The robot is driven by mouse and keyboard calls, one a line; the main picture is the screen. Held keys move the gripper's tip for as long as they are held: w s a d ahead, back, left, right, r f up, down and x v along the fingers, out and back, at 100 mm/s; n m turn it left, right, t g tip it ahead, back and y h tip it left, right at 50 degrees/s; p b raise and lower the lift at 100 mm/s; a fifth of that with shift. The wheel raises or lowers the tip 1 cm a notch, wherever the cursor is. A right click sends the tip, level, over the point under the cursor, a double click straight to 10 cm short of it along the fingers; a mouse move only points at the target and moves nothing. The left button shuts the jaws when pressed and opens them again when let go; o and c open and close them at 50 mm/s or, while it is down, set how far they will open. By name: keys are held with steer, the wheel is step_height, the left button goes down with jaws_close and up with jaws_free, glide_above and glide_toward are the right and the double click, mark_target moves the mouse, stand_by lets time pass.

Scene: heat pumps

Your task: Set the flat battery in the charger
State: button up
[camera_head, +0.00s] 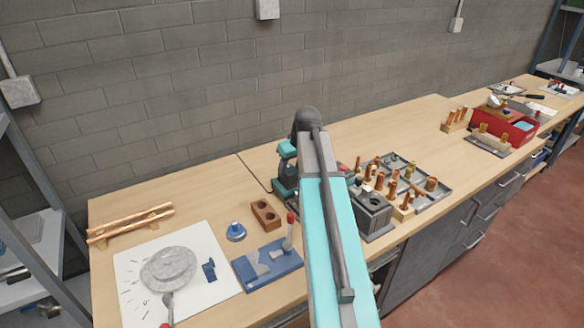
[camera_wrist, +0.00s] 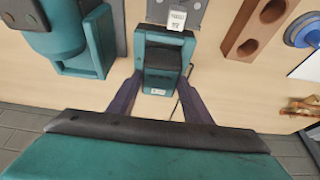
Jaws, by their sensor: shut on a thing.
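In the wrist view my gripper (camera_wrist: 162,78) is shut, its two dark fingers on either side of a teal and black block (camera_wrist: 163,60) that looks like the battery. A small white label shows on its near face. A grey unit with a white label (camera_wrist: 176,18) lies just beyond it at the top edge; it may be the charger, but it is cut off. I cannot tell whether the block touches it. In the head view my arm hides the gripper's fingers and the block.
A teal cordless tool (camera_wrist: 75,45) stands close on the left in the wrist view. A brown block with two holes (camera_head: 266,214), a blue fixture (camera_head: 268,265) and a grey box (camera_head: 371,215) stand around my arm. A tray of copper fittings (camera_head: 432,199) lies to the right.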

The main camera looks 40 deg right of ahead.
steer(key=shift+f+b, duration=0.5)
steer(key=shift+f, duration=0.7)
stand_by(0.6)
steer(key=o, duration=1.4)
steer(key=shift+b+v, duration=1.35)
steer(key=shift+v, duration=5.6)
